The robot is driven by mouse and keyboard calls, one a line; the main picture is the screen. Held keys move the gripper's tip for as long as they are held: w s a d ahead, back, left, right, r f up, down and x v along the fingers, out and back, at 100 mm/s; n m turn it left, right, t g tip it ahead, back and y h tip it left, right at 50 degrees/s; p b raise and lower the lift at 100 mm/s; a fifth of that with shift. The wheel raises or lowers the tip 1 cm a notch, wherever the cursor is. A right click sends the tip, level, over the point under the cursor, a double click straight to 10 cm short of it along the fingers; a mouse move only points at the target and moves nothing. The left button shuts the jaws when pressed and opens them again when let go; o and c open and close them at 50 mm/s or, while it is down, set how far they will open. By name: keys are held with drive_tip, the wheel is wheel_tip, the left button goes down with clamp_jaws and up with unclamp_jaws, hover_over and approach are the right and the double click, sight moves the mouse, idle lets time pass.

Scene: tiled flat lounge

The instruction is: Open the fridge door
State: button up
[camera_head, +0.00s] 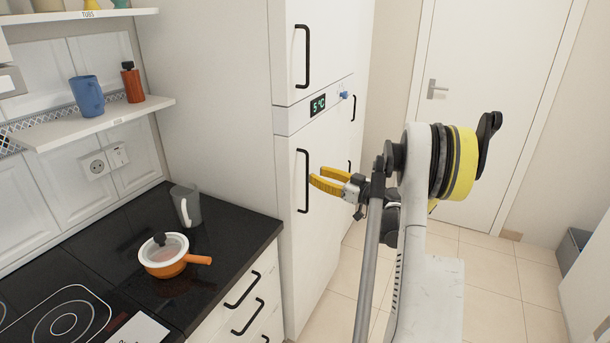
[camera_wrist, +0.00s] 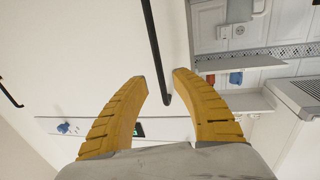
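The fridge is a tall white unit with an upper door (camera_head: 287,60) and a lower door (camera_head: 290,250). Both look shut. A long black upright handle (camera_head: 303,182) is on the lower door, and another black handle (camera_head: 303,55) is on the upper door. My gripper (camera_head: 316,174) has yellow fingers, spread apart and empty, just right of the lower handle near its middle. In the wrist view, the lower handle (camera_wrist: 155,45) shows between the two open fingertips (camera_wrist: 159,75). Whether it lies inside the fingers or beyond them, I cannot tell.
A 5 °C display (camera_head: 318,105) and blue knob (camera_head: 344,95) sit between the doors. Left is a black counter (camera_head: 225,240) with an orange pot (camera_head: 165,258) and grey jug (camera_head: 186,205). Tiled floor (camera_head: 500,265) is clear at right, before a white room door (camera_head: 480,90).

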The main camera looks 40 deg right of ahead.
sight(308, 171)
drive_tip(key=w, duration=0.2)
drive_tip(key=w+a+b, duration=0.1)
drive_tip(key=w, duration=0.2)
drive_tip(key=shift+c, duration=0.5)
clamp_jaws()
drive_tip(key=shift+s+d, duration=0.1)
drive_tip(key=shift+s, duration=0.1)
